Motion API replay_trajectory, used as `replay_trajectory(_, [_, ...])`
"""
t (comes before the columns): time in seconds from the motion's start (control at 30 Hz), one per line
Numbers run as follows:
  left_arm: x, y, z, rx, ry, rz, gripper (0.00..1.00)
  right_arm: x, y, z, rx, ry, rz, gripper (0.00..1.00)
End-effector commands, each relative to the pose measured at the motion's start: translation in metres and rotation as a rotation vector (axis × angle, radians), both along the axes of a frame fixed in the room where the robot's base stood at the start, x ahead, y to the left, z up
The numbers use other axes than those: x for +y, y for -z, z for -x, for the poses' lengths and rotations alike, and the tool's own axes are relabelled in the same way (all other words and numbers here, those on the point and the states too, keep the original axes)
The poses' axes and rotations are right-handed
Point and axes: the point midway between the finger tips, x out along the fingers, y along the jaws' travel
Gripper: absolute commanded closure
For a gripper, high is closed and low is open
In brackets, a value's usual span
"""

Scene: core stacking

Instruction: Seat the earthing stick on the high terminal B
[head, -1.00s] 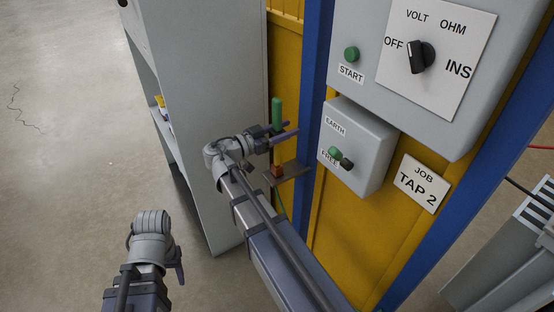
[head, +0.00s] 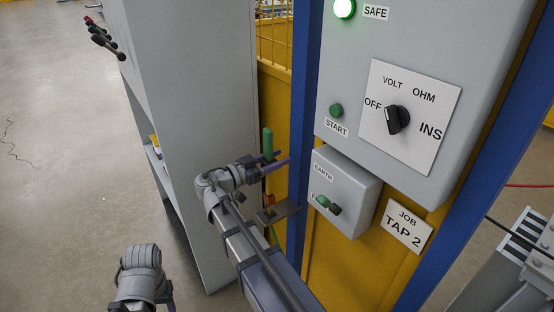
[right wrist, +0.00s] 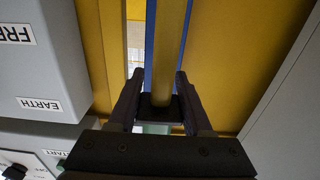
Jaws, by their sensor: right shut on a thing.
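The earthing stick (head: 267,142) shows its green handle standing upright in the head view. My right gripper (head: 272,161) is shut on it just below the green part. In the right wrist view a yellowish rod (right wrist: 173,45) runs up from between the closed fingers (right wrist: 161,105). The stick's lower end is not clear. My left wrist (head: 141,275) is at the bottom left, and its fingers are too unclear to judge. Black fittings with red parts (head: 101,36) stick out from the cabinet at the upper left. I see no label B, so I cannot tell which is terminal B.
A small bracket (head: 281,212) with a reddish piece (head: 269,199) is below my right gripper. A tall grey cabinet (head: 190,100) stands left of it. The blue post (head: 303,110), EARTH box (head: 352,182) and test panel (head: 335,80) are close right.

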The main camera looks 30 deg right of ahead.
Motion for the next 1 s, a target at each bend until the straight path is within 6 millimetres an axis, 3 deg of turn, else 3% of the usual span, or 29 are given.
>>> replay_trajectory(0.03, [0.0,-0.018,0.0,0.0,0.0,0.0,0.45,0.0,-0.018,0.0,0.0,0.0,0.001,1.0])
replay_trajectory(0.1, [0.0,-0.028,0.0,0.0,0.0,0.0,0.45,0.0,-0.029,0.0,0.0,0.0,0.001,1.0])
replay_trajectory(0.3, [0.0,-0.047,0.0,0.0,0.0,0.0,0.45,0.0,-0.047,0.0,0.0,0.0,0.001,1.0])
replay_trajectory(0.77, [0.0,-0.047,0.0,0.0,0.0,0.0,0.45,0.0,-0.047,0.0,0.0,0.0,0.001,1.0])
replay_trajectory(1.0, [0.0,-0.035,0.0,0.0,0.0,0.0,0.45,0.0,-0.035,0.0,0.0,0.0,0.001,1.0])
